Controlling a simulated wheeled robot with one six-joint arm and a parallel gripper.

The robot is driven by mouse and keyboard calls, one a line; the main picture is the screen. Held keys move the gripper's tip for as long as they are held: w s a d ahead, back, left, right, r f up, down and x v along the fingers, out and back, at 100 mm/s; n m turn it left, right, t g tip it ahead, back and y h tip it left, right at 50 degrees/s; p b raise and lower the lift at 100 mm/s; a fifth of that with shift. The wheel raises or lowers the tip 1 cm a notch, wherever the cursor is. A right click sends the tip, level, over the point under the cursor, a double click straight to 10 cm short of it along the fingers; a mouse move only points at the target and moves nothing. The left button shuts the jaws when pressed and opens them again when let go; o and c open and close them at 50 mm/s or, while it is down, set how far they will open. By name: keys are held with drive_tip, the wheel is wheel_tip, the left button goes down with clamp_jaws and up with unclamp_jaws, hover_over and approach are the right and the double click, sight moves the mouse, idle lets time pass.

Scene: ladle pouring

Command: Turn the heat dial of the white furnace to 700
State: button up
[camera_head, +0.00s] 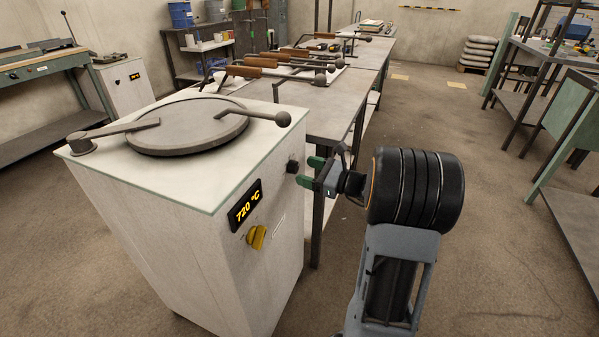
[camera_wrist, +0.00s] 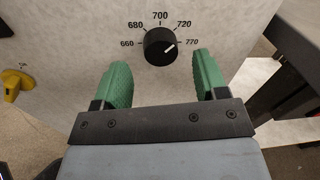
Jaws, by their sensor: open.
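The white furnace (camera_head: 260,190) stands at the front left, with a display (camera_head: 244,206) reading 720 °C. Its black heat dial (camera_head: 292,166) is on the front panel, to the right of the display. In the wrist view the dial (camera_wrist: 159,46) has printed marks 660, 680, 700, 720 and 770 around it, and its white pointer line aims up and right, towards 770. My gripper (camera_head: 308,171) is open in front of the panel. Its green fingers are to the left and right below the dial in the wrist view, apart from it, with nothing held.
A yellow knob (camera_head: 256,237) sits below the display. The round lid (camera_head: 187,127) with its handle lies on the furnace top. A metal table (camera_head: 325,112) with several ladles stands just behind, its leg close to my gripper. Open floor (camera_head: 500,230) lies to the right.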

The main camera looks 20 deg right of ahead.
sight(297, 168)
drive_tip(key=shift+x, duration=1.55)
drive_tip(key=shift+b, duration=0.3)
drive_tip(key=c, duration=0.9)
